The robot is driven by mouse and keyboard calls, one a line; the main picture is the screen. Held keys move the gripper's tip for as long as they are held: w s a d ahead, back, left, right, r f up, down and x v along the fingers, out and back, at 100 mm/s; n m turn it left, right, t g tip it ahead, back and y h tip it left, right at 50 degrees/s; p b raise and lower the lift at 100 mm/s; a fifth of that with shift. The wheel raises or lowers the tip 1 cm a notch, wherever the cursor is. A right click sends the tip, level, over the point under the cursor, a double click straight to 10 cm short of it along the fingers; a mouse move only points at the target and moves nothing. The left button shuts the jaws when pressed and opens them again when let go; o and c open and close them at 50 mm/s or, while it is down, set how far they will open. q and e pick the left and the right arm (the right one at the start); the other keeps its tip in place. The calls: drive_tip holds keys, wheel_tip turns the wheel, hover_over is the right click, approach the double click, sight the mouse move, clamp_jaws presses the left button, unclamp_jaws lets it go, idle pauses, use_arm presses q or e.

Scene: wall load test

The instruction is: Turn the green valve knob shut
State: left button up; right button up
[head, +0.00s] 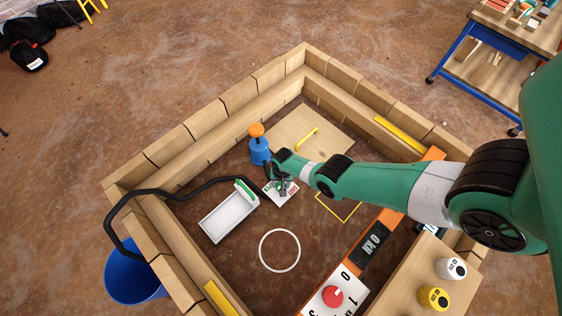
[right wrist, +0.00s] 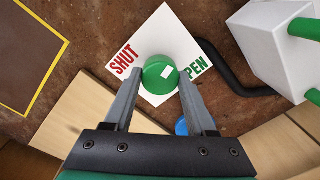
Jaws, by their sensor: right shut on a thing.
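The green valve knob (right wrist: 158,74) sits on a white square plate (right wrist: 163,25) on the brown floor of the pit. Red SHUT lettering (right wrist: 123,62) is left of the knob in the right wrist view. Green lettering reading PEN (right wrist: 197,67) is to its right, its first letter hidden. A short white mark (right wrist: 167,71) is on the knob's top. My right gripper (right wrist: 160,82) is shut on the knob, one finger at each side. In the head view the plate (head: 287,198) shows under my right gripper (head: 282,187), which hides most of the knob. My left gripper is not in view.
A white box (head: 230,214) with a green handle and black hose lies left of the plate. A blue object with an orange top (head: 258,146) stands just behind. Wooden walls (head: 180,137) enclose the pit. An orange beam (head: 365,250) lies at right.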

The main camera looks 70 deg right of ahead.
drive_tip(key=n, duration=1.6)
drive_tip(key=shift+b, duration=0.3)
drive_tip(key=n, duration=0.5)
drive_tip(key=shift+f+n+g, duration=0.1)
drive_tip(key=shift+n+g, duration=0.2)
drive_tip(key=shift+n, duration=0.1)
drive_tip(key=o, duration=1.4)
drive_tip(key=shift+c, duration=0.2)
drive_tip(key=shift+w, duration=0.1)
